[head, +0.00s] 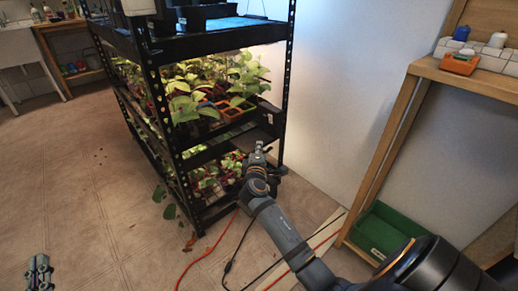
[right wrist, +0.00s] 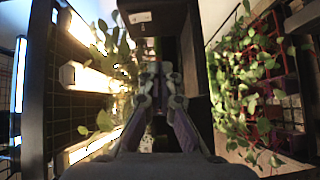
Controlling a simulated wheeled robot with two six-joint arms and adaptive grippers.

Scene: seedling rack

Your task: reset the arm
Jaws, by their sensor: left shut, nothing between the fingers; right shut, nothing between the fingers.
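My right arm reaches in from the lower right in the head view, and its gripper (head: 258,148) is at the near right corner of the black seedling rack (head: 200,160). The gripper is beside the edge of the middle shelf, with nothing in it. In the right wrist view the fingers of the right gripper (right wrist: 160,78) point ahead between shelf parts; whether they touch the rack I cannot tell. My left gripper (head: 38,270) is shut and empty at the lower left of the head view, over the floor.
Leafy seedlings (head: 215,85) fill the lit shelf; more seedlings (right wrist: 250,75) are right in the wrist view. A wooden bench (head: 400,130) with a green crate (head: 385,230) stands at right. Cables (head: 235,245) lie on the floor. Floor at left is mostly clear.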

